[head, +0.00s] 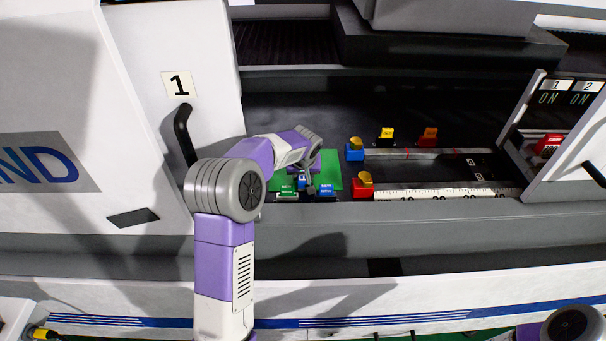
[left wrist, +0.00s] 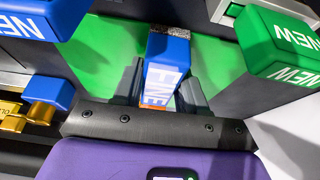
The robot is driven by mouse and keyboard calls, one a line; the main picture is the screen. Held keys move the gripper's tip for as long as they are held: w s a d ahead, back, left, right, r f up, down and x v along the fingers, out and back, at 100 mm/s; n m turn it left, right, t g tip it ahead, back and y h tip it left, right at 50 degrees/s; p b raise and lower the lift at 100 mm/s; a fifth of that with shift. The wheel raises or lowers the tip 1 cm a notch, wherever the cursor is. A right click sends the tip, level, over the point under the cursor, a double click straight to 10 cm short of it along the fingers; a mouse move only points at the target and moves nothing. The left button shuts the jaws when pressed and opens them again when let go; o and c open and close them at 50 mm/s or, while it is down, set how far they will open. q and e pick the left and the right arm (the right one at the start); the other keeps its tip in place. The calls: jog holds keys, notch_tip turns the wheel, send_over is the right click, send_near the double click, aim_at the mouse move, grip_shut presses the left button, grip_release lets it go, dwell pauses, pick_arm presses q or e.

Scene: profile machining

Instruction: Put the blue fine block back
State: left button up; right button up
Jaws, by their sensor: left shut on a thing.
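The blue fine block (left wrist: 165,60), lettered FINE, stands between the two fingers of my left gripper (left wrist: 160,92) in the left wrist view. The gripper is shut on it. In the head view my left gripper (head: 306,186) is over the green pad (head: 331,165), and the block is mostly hidden by the gripper. The pad also shows around the block in the left wrist view (left wrist: 215,55). I cannot tell whether the block touches the pad. My right gripper is not in view.
A blue NEW block (head: 326,188) and a green NEW block (head: 287,190) stand close to the gripper. To the right are a blue-and-yellow piece (head: 355,150), a red-and-yellow piece (head: 363,185) and a white ruler rail (head: 450,193). The machine door (head: 180,60) is at the left.

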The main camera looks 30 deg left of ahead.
pick_arm(q)
jog(key=o, duration=1)
jog(key=shift+f, duration=0.1)
jog(key=shift+r+p, duration=0.3)
jog(key=shift+r, duration=0.2)
jog(key=p+v, duration=0.1)
jog(key=v, duration=1)
jog(key=shift+s+d+r+p, duration=0.1)
jog(key=shift+r+p, duration=0.1)
jog(key=shift+p, duration=0.15)
